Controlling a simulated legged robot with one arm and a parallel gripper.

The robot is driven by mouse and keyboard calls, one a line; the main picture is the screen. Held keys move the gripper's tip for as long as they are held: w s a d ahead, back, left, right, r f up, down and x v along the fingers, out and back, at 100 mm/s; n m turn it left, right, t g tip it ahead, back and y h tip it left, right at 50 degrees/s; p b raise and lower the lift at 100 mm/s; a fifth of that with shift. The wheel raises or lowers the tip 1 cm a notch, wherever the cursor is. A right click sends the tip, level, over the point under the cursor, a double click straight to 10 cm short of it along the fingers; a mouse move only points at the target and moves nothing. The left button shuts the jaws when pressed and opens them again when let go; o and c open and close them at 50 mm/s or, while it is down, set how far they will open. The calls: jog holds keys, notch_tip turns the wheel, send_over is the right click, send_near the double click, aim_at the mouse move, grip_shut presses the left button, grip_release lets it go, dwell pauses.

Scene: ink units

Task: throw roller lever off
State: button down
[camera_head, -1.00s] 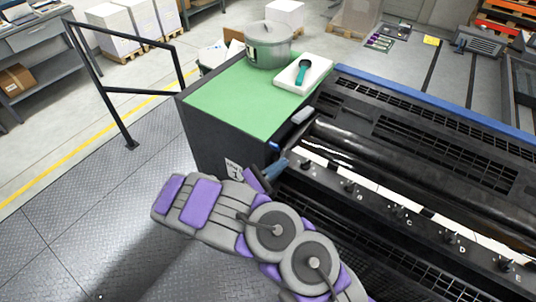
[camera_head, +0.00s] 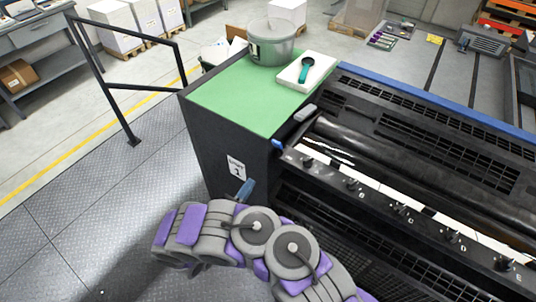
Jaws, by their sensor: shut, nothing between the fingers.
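A short grey handle (camera_head: 305,113) sits at the press edge beside the green-topped cabinet. A small blue tip (camera_head: 278,144) shows just below it, by the cabinet's front corner. I cannot tell for sure which of these is the roller lever, or its exact setting. My gripper (camera_head: 246,189) is shut, its blue-grey end in front of the cabinet's lower front, below and left of the blue tip and apart from it. My grey and purple arm hides part of the cabinet's foot and the floor.
The green-topped cabinet (camera_head: 238,96) carries a grey pot (camera_head: 272,48) and a white tray (camera_head: 292,78) with a dark-headed, teal-handled tool. A row of lettered knobs runs along the press (camera_head: 400,207). A black railing (camera_head: 130,88) stands left; the plate floor between is clear.

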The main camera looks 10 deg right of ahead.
aim_at(275, 144)
jog(key=b+x, duration=0.2)
jog(key=x, duration=1.2)
jog(key=shift+d, duration=0.1)
jog(key=shift+r, duration=0.1)
jog(key=shift+w+d+r, duration=0.15)
jog(key=shift+w+r, duration=0.05)
jog(key=shift+r, duration=0.15)
jog(key=shift+w+d+r+g+y+p, duration=0.35)
jog(key=shift+d+r+g+y+p, duration=0.1)
jog(key=shift+g+y+p, duration=0.15)
jog(key=w+d+g+y+p, duration=0.1)
jog(key=w+d+r+g+y+p, duration=0.1)
jog(key=w+d+g+y+p, duration=0.1)
jog(key=shift+w+d+r, duration=0.3)
jog(key=shift+d+r, duration=0.05)
jog(key=shift+r, duration=0.05)
jog(key=shift+w+d+f+g+y+p, duration=0.25)
jog(key=shift+w+d+g+y+p, duration=0.8)
jog(key=shift+p, duration=0.25)
jog(key=shift+s+a, duration=0.1)
jog(key=shift+a, duration=0.1)
